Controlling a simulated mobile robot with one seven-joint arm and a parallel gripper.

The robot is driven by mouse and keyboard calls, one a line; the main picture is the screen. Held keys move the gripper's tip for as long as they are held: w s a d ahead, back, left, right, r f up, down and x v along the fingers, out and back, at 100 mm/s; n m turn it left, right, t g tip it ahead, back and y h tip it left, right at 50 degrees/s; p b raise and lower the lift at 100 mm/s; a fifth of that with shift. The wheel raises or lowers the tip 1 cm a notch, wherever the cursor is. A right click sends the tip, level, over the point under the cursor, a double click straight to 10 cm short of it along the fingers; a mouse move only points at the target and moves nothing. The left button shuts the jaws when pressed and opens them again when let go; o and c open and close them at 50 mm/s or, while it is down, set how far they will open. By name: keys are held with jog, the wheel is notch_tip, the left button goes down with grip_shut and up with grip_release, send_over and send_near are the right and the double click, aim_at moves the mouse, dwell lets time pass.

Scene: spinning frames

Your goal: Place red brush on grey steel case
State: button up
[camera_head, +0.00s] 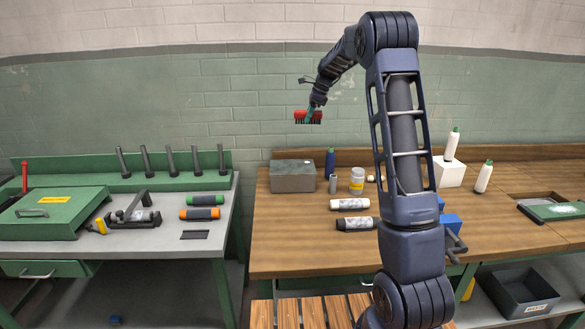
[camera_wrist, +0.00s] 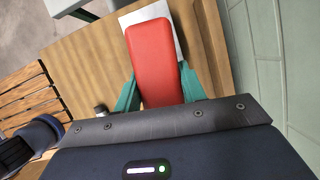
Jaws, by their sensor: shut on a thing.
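My gripper (camera_head: 311,111) is shut on the red brush (camera_head: 303,115) and holds it in the air, high above the wooden bench. The brush's dark bristles point down. In the wrist view the brush's red back (camera_wrist: 153,58) sits between my green fingers (camera_wrist: 158,90). The grey steel case (camera_head: 293,178) is a closed box at the back left of the wooden bench, below the brush and a little left of it. A pale grey surface (camera_wrist: 150,13) shows behind the brush in the wrist view, probably the case's top.
A blue bottle (camera_head: 330,162), a small grey cylinder (camera_head: 335,183) and a jar (camera_head: 357,181) stand right of the case. Two lying cylinders (camera_head: 352,204) are in front. The wooden bench (camera_head: 290,240) is bare at front left. A green-and-grey workbench (camera_head: 130,240) stands left across a gap.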

jog(key=n, duration=0.1)
send_over(289, 166)
jog(key=d, duration=0.2)
jog(key=shift+g, duration=0.3)
notch_tip(289, 166, down, 19)
jog(key=shift+s+a+f, duration=0.1)
jog(key=shift+a+f, duration=0.05)
jog(key=shift+f, duration=0.15)
jog(key=o, duration=1)
